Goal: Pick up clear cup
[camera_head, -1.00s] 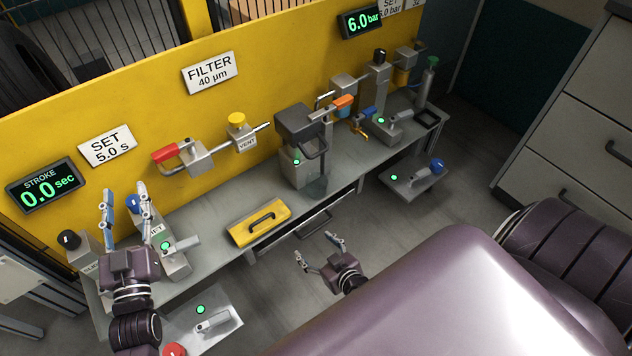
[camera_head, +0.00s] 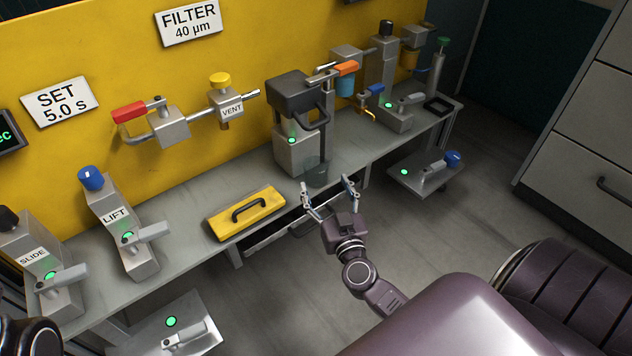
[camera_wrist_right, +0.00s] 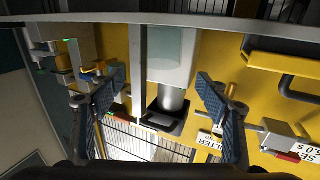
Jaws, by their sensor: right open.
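The clear cup (camera_head: 317,174) is a small, see-through, dark-tinted cup. It stands upright at the front edge of the bench, before the grey, black-topped device (camera_head: 291,148). In the right wrist view a pale see-through shape, which looks like the cup (camera_wrist_right: 171,46), shows between and beyond the fingers. My right gripper (camera_head: 329,190) is open and empty, just in front of and below the cup in the head view, apart from it. It also shows open in the wrist view (camera_wrist_right: 156,98). My left gripper's fingers are out of view.
The yellow lid with a handle (camera_head: 246,213) lies on the bench (camera_head: 185,222) left of the cup. The LIFT lever block (camera_head: 122,228) is farther left. A low platform with a blue-knobbed lever (camera_head: 428,176) stands at right.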

